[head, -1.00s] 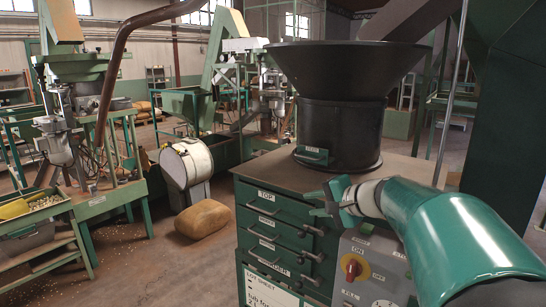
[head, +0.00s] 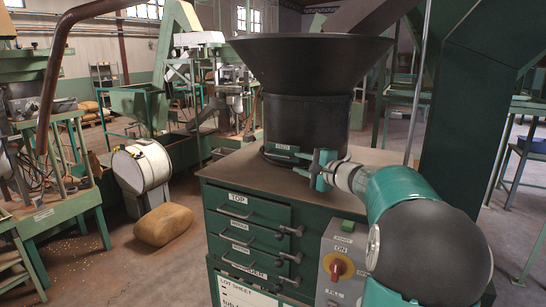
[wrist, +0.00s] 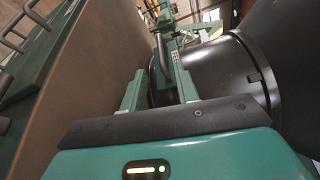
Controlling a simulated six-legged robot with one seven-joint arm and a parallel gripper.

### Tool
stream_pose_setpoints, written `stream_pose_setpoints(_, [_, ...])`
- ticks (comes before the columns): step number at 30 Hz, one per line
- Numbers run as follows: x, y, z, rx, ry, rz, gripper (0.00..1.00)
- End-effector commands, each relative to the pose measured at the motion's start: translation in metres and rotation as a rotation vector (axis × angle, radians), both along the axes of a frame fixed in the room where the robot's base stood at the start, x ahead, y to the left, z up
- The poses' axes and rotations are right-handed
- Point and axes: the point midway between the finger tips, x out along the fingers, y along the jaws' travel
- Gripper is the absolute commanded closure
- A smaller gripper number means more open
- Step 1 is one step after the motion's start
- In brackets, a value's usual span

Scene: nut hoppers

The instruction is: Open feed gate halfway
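The black hopper (head: 308,118) stands on the brown top of a green cabinet. Low on its front is the green feed gate (head: 281,151) with a small label. My gripper (head: 311,168) is just right of the gate, slightly above the cabinet top, with its fingers spread. In the wrist view my gripper (wrist: 155,92) has two green fingers apart. A metal bar-like handle (wrist: 162,50) and green fitting show between and beyond the fingertips; I see no clear contact. The hopper's dark curved wall (wrist: 225,75) is right of the fingers. How far the gate is open cannot be told.
The green cabinet (head: 240,215) has labelled drawers with handles and right-side knobs. A grey switch panel (head: 340,265) with a red knob is below my arm. A drum (head: 142,165) and a sack (head: 163,225) stand on the floor at left. The cabinet top's left side is clear.

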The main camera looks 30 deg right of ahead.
Motion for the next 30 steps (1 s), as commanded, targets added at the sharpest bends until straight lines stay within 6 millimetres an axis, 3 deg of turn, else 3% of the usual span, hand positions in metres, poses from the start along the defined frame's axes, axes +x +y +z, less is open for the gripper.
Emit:
stream_pose_setpoints(15, [0.098,0.016,-0.008,0.000,0.000,0.005,0.69])
stream_pose_setpoints(21, [0.114,0.019,-0.009,0.000,0.001,0.004,0.69])
stream_pose_setpoints(28, [0.114,0.019,-0.009,-0.001,0.000,0.003,0.69])
stream_pose_setpoints(30, [0.114,0.019,-0.009,-0.001,0.001,0.003,0.79])
